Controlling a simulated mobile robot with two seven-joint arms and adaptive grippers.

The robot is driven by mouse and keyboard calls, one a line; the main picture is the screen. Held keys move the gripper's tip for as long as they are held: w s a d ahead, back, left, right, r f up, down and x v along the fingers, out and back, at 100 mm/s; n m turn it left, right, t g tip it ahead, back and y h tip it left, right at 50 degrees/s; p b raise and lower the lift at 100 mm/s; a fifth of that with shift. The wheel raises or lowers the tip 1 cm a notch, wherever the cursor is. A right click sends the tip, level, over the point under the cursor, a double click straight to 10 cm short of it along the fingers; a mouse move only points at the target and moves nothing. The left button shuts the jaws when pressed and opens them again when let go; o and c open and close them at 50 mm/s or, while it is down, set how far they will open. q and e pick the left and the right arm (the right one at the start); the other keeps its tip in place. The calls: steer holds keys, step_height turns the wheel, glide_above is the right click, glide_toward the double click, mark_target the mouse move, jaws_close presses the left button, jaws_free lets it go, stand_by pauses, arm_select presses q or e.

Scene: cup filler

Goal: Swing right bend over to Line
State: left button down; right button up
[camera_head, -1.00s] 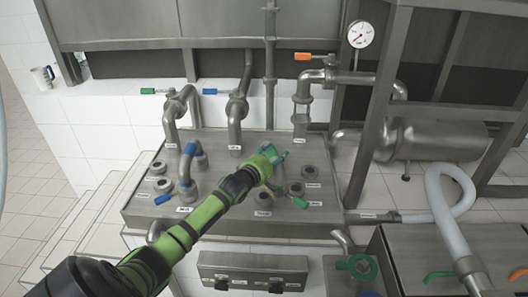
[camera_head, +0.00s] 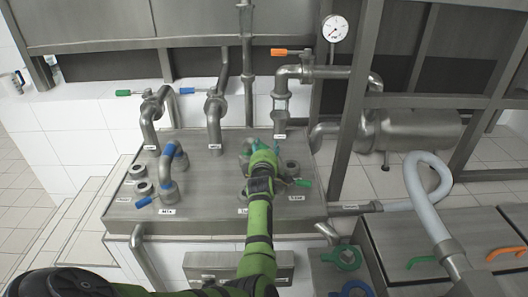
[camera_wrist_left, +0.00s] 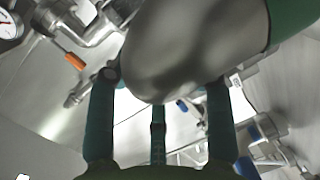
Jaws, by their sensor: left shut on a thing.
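My left gripper (camera_head: 262,155) is shut on the right bend over the right part of the steel panel (camera_head: 215,187). In the head view the gripper hides most of this bend, so I cannot tell which port its free end is over. In the left wrist view the bend (camera_wrist_left: 195,50) is a large grey curved pipe with a green sleeve (camera_wrist_left: 290,22), close in front of the teal fingers. A green handle (camera_head: 303,183) sticks out beside the gripper at the panel's right. Small label plates, including one (camera_head: 296,197) at the front right, are too blurred to read. My right gripper is not in view.
Vertical pipes (camera_head: 214,125) rise behind the panel. A frame post (camera_head: 352,120), a white hose (camera_head: 420,200) and a steel box (camera_head: 400,240) stand at right.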

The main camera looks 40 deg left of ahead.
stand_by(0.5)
arm_select(q)
steer(key=shift+c, duration=2.3)
jaws_free()
steer(key=shift+a+f, duration=0.1)
